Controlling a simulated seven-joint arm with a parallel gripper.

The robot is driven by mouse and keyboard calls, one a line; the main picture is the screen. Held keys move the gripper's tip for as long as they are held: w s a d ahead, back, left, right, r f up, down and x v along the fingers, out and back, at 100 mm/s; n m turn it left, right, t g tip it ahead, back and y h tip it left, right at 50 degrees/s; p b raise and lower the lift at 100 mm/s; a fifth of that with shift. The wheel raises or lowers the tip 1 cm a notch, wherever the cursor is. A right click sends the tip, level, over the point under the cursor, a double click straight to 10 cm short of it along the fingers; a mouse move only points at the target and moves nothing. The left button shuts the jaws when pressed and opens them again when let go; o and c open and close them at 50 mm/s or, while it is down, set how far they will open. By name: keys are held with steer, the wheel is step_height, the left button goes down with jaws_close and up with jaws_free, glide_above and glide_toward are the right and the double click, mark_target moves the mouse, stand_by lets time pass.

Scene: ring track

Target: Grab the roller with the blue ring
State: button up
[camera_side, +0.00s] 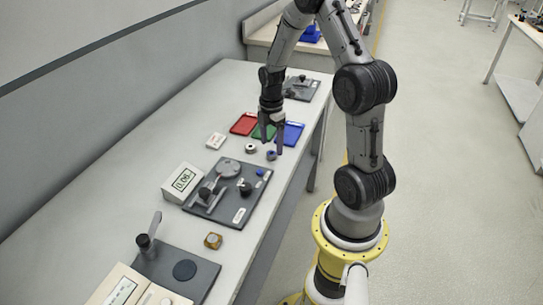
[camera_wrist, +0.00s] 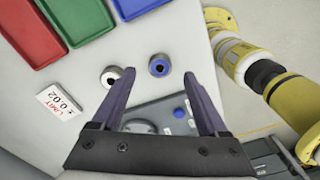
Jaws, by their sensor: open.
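The roller with the blue ring (camera_wrist: 159,65) stands on the white table in the wrist view, just beyond and between my fingertips. It also shows in the side view (camera_side: 271,155), just below my gripper. A second roller (camera_wrist: 112,77) with a pale ring stands to its left, near my left fingertip; in the side view it is the pale roller (camera_side: 250,148). My gripper (camera_wrist: 159,74) is open and empty, with its two purple-grey fingers spread wide. In the side view my gripper (camera_side: 271,138) hangs above the table near the trays, pointing down.
Red (camera_side: 244,124), green (camera_side: 264,132) and blue (camera_side: 290,133) trays lie behind the rollers. A white label card (camera_side: 216,140) lies to the left. A grey fixture plate (camera_side: 231,213) with a gauge and display (camera_side: 183,182) stands nearer the camera. A brass-coloured block (camera_side: 213,241) sits in front of it.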

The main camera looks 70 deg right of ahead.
mark_target(271, 153)
steer(key=shift+f, duration=1.6)
jaws_close()
